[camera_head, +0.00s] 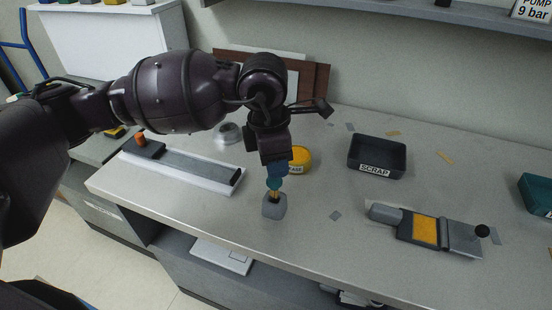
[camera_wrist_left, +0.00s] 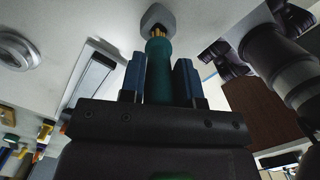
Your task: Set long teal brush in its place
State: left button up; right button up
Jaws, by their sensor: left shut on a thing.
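My left gripper (camera_head: 276,172) is shut on the long teal brush (camera_head: 274,183), which it holds upright, bristles down. In the left wrist view the teal handle (camera_wrist_left: 158,72) lies between the two blue fingers of the left gripper (camera_wrist_left: 160,82). The tan bristles point at a small grey holder (camera_head: 274,210) on the counter, which also shows in the wrist view (camera_wrist_left: 157,16). The bristles are at the holder's dark opening; I cannot tell how far inside they are. My right gripper is not in view.
A yellow labelled tub (camera_head: 300,158) stands close behind the gripper. A black SCRAP bin (camera_head: 377,153) is to the right, with a grey and yellow tool (camera_head: 425,230) nearer the front. A long tray (camera_head: 190,172) lies left. The counter's front edge is close to the holder.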

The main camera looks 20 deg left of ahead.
pick_arm(q)
jog(key=shift+f+b, duration=1.1)
jog(key=shift+f, duration=1.4)
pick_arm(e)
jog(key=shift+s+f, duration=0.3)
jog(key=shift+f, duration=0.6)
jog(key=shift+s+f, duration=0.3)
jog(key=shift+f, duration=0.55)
pick_arm(q)
jog(key=o, duration=1)
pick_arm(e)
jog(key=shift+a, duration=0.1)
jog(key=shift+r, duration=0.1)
pick_arm(q)
notch_tip(320, 180, up, 4)
jog(key=shift+a+f+p, duration=0.15)
jog(key=shift+f+p, duration=0.1)
jog(key=shift+p, duration=0.05)
jog(key=r, duration=0.6)
jog(key=shift+s+a+r+p, duration=0.25)
jog(key=shift+s+a+p, duration=0.05)
jog(key=shift+a+p, duration=0.1)
jog(key=shift+r, duration=0.35)
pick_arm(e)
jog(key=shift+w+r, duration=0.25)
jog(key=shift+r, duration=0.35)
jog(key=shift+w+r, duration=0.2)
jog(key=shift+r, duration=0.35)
